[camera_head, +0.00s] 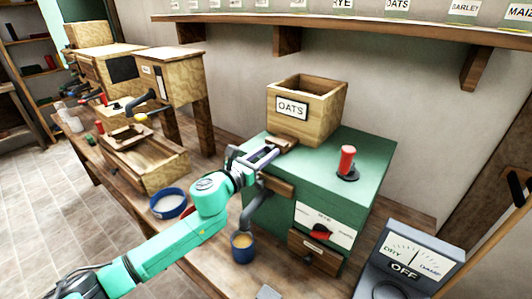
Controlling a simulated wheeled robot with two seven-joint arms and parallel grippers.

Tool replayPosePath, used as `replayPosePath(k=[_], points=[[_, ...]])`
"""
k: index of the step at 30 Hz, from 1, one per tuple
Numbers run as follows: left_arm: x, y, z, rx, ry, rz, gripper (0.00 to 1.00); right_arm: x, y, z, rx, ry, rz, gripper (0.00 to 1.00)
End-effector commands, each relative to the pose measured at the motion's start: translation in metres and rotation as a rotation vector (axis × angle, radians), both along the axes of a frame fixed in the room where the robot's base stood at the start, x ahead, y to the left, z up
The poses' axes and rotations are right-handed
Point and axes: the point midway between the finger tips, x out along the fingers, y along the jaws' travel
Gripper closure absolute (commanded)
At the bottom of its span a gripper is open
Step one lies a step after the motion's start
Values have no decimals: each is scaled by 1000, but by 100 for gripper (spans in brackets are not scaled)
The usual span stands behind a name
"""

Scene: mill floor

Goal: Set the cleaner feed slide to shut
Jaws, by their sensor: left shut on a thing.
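A green machine (350,160) stands on the wooden bench, with a wooden hopper (318,112) marked OATS on top. A short wooden slide (283,144) sticks out low at the hopper's front left. My left gripper (267,155) is shut on the slide's outer end, its arm reaching in from the lower left. The fingers hide part of the slide, and I cannot tell how far it stands in or out. My right gripper is not in view.
A red-handled lever (347,162) stands on the machine's top, and a red knob (321,232) is on its front. A blue cup (243,247) sits below the spout, a blue bowl (169,203) to the left. A grey meter (408,260) reads OFF at right.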

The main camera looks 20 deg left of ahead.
Motion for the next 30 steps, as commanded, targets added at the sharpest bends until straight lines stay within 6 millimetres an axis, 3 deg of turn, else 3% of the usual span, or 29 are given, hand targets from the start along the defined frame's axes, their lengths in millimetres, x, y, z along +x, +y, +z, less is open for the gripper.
replayPosePath(k=[26,30], points=[[0,0,-2,0,2,-1,100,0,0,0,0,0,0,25],[11,-4,-1,-3,1,1,100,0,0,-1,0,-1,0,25]])
